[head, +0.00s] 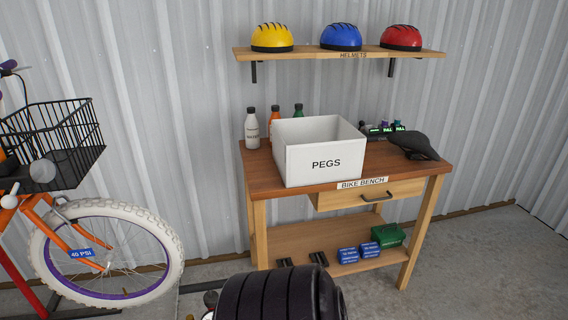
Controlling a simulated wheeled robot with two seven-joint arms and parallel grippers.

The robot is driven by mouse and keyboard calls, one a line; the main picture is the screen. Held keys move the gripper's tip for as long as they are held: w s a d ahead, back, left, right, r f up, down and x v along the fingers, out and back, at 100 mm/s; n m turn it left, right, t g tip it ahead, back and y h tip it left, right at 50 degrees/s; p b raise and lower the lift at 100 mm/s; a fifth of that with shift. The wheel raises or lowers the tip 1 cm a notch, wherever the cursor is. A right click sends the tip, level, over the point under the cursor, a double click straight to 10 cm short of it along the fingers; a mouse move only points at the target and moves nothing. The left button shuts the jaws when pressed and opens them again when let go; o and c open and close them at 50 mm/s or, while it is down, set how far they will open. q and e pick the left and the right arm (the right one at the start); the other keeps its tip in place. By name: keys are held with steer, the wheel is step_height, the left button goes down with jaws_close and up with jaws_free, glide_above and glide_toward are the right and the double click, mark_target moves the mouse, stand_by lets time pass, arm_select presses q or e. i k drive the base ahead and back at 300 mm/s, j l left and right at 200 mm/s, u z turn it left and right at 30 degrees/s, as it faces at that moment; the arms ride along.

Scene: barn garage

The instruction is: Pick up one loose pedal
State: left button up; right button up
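Two small black blocky items lie low at the bench's bottom shelf, one at the left (284,262) and one to its right (319,258). They look like loose pedals, but they are small and dark, so I cannot be sure. A dark ribbed shape at the bottom centre hides the floor just in front of them. Neither of my grippers shows in the head view.
The bike bench (262,180) holds a white PEGS box (326,165), bottles (252,130) and a black saddle (414,145). Its drawer (370,196) is shut. Blue boxes (348,255) and a green box (389,235) sit on the lower shelf. An orange bicycle (30,210) stands left.

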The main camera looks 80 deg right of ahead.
mark_target(311, 256)
steer(key=z, duration=3.4)
